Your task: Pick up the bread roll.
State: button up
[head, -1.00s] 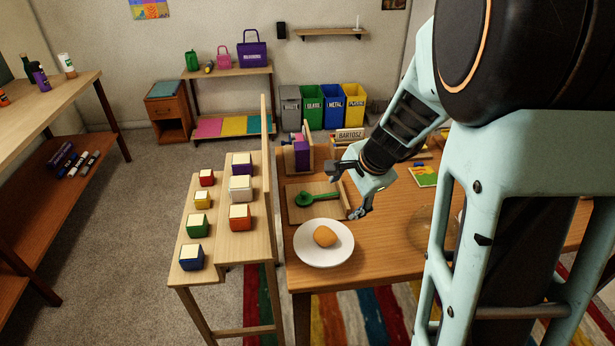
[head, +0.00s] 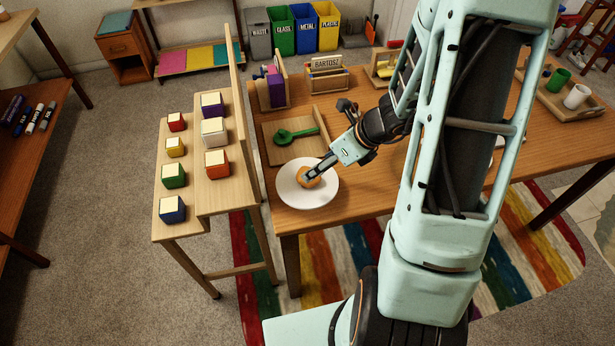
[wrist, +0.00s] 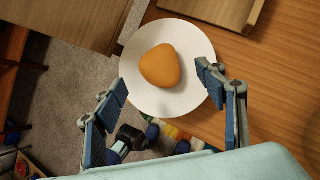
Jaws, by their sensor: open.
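The bread roll (head: 308,177) is a small, rounded, golden-brown lump on a white plate (head: 322,194) at the near left corner of the wooden table. It also shows in the wrist view (wrist: 160,66), lying on the plate (wrist: 185,101). My gripper (head: 312,174) reaches down over the plate and partly hides the roll in the head view. In the wrist view my gripper (wrist: 163,82) is open and empty. Its fingers are spread wide, one on each side below the roll, and I see no contact there.
A wooden tray (head: 270,152) with a green spoon (head: 296,135) lies just behind the plate. A stepped bench with several coloured blocks stands to the left, with an upright board (head: 241,120) at its edge. A name box (head: 327,78) stands farther back.

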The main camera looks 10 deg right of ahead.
jog(key=x, duration=0.2)
jog(key=b+x, duration=0.1)
jog(key=x, duration=0.2)
jog(key=shift+s+f, duration=0.1)
jog(key=shift+s, duration=0.15)
jog(key=shift+w+a+f, duration=0.25)
jog(key=shift+a+f, duration=0.05)
jog(key=shift+f, duration=0.15)
jog(key=c, duration=1.2)
jog(key=shift+r, duration=0.15)
jog(key=shift+c, duration=0.2)
